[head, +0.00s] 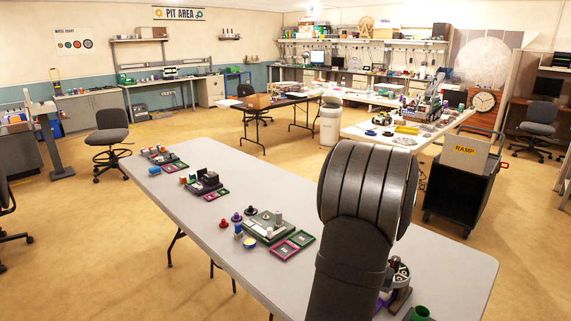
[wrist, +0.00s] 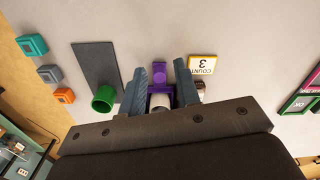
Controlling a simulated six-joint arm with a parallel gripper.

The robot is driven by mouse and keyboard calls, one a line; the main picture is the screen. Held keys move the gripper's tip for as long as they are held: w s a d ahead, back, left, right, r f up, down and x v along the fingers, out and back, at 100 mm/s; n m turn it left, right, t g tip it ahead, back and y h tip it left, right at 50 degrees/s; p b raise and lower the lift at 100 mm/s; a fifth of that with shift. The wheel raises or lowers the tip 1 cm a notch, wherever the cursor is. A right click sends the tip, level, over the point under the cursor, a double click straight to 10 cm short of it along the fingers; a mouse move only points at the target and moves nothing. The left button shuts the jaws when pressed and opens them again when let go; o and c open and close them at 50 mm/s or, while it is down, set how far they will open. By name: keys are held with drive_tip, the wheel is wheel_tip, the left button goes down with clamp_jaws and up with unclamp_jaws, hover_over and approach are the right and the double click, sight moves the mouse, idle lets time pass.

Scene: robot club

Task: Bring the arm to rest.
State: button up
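My gripper (wrist: 168,66) shows in the wrist view with its two blue-grey fingers apart, above the light grey table (wrist: 235,35). Between the fingers a purple piece (wrist: 158,72) and a whitish round part are visible. Neither finger clearly presses on them, and their lower part is hidden by the gripper body. In the head view my dark arm stands large over the right part of the long table (head: 215,165); the gripper itself is hidden there.
A green cup (wrist: 104,98) and dark plate (wrist: 95,60) lie left of the fingers; a "COUNT 3" card (wrist: 203,65) lies right. Green and magenta trays (head: 284,250) and a grey block set are farther along the table. A black cart (head: 458,195) stands beyond it.

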wheel_tip(320, 180, up, 8)
drive_tip(key=w+d+n, duration=0.1)
drive_tip(key=w+n, duration=0.1)
drive_tip(key=n, duration=0.6)
drive_tip(key=shift+d, duration=0.4)
drive_tip(key=shift+f, duration=0.1)
drive_tip(key=o, duration=1.3)
drive_tip(key=shift+w+d+r+n, duration=0.25)
drive_tip(key=shift+w+n, duration=0.05)
drive_tip(key=shift+o, duration=1.2)
drive_tip(key=w+d+r+n, duration=0.6)
drive_tip(key=w+d+r, duration=0.3)
drive_tip(key=r, duration=0.1)
drive_tip(key=shift+d+n, duration=0.15)
drive_tip(key=shift+n, duration=0.15)
wheel_tip(320, 180, down, 10)
drive_tip(key=shift+w+r, duration=0.1)
